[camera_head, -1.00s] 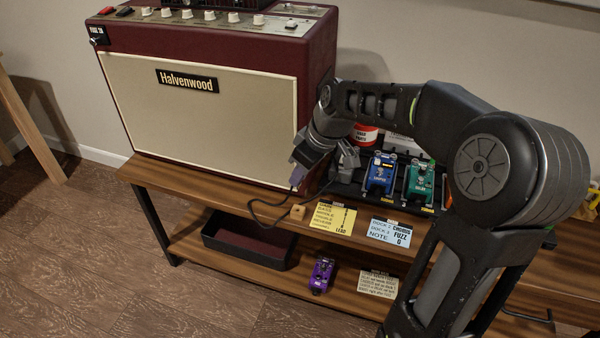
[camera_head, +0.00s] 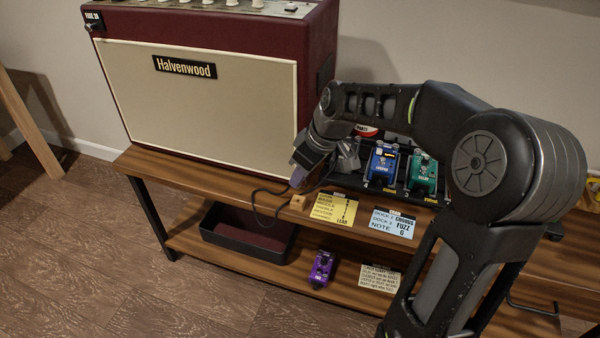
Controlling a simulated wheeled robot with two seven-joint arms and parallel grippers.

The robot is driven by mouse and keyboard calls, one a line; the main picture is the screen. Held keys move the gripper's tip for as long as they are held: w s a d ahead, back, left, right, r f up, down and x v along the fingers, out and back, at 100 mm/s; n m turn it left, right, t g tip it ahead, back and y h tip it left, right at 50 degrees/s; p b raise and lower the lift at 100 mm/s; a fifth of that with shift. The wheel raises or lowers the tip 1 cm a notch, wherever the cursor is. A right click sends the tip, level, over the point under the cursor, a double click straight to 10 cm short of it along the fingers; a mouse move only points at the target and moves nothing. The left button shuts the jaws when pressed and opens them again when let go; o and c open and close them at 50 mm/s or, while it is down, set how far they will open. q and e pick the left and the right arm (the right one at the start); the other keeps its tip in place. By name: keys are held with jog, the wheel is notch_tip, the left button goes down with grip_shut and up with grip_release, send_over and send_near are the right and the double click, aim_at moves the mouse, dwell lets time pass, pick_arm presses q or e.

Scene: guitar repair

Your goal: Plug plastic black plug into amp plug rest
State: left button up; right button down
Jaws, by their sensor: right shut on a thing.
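My right gripper (camera_head: 301,176) is low at the front right corner of the maroon Halvenwood amp (camera_head: 205,98), just above the shelf. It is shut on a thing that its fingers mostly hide. A thin black cable (camera_head: 257,213) runs from the gripper and loops down past the shelf edge, so the held thing looks like the black plug. The gripper and block look apart. My left gripper is not in view.
Blue (camera_head: 381,165) and green (camera_head: 423,173) pedals stand right of the gripper. Yellow (camera_head: 334,208) and blue (camera_head: 393,223) note cards lie at the front edge. A black tray (camera_head: 248,236) and purple pedal (camera_head: 321,268) are on the lower shelf.

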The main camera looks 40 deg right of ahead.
aim_at(295, 198)
jog(key=shift+f+b, duration=0.65)
jog(key=shift+f, duration=0.65)
jog(key=shift+f+b, duration=0.75)
jog(key=shift+f, duration=0.45)
dwell(0.8)
jog(key=c, duration=1.4)
grip_release()
jog(key=shift+o, duration=0.6)
jog(key=o, duration=0.3)
